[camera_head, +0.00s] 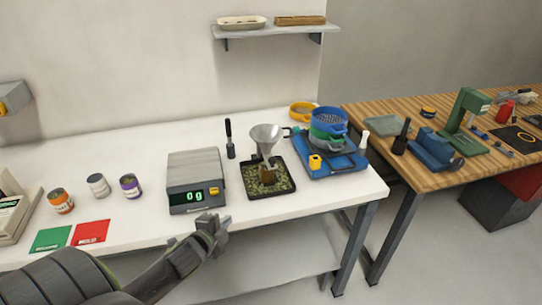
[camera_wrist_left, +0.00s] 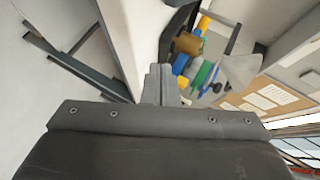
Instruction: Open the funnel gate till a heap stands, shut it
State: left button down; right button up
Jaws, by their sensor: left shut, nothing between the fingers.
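A grey metal funnel (camera_head: 266,138) stands over a black tray (camera_head: 285,188) on the white table in the head view. Green granular material lies across the tray. A small brown shape (camera_head: 267,179) shows under the funnel's spout; I cannot tell if it is the gate or a heap. My left gripper (camera_head: 223,223) is shut and empty in front of the scale, at the table's front edge, apart from the funnel. Its closed fingers also show in the left wrist view (camera_wrist_left: 161,84). My right gripper is not in view.
A scale (camera_head: 194,170) reading 0 g stands left of the tray. A blue tray (camera_head: 343,168) with stacked sieves is to the right. Several cans, a green card (camera_head: 51,239) and a red card (camera_head: 91,232) lie left. A wooden bench (camera_head: 436,178) stands at right.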

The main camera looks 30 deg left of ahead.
aim_at(270, 162)
pick_arm(q)
jog(key=w+d+r+m+t+h+p, duration=0.1)
jog(key=w+d+r+m, duration=0.1)
jog(key=r, duration=0.4)
jog(key=w+d+r+m+t+h, duration=0.1)
jog(key=r+m+t, duration=0.15)
jog(key=r, duration=0.45)
jog(key=shift+g, duration=0.35)
jog(key=w+p, duration=0.1)
jog(key=w, duration=0.3)
jog(key=w+f+p, duration=0.1)
jog(key=w+p, duration=0.1)
jog(key=w, duration=0.2)
jog(key=w+f+p, duration=0.1)
jog(key=w, duration=0.3)
jog(key=shift+w+a+f, duration=0.25)
jog(key=shift+w+a, duration=0.05)
jog(key=shift+a, duration=0.05)
jog(key=shift+w+f+p, duration=0.25)
jog(key=shift+w+p, duration=0.05)
jog(key=shift+w, duration=0.35)
jog(key=shift+a, duration=0.1)
jog(key=shift+w+a+b, duration=0.6)
jog(key=shift+w+a, duration=0.1)
jog(key=shift+a, duration=0.1)
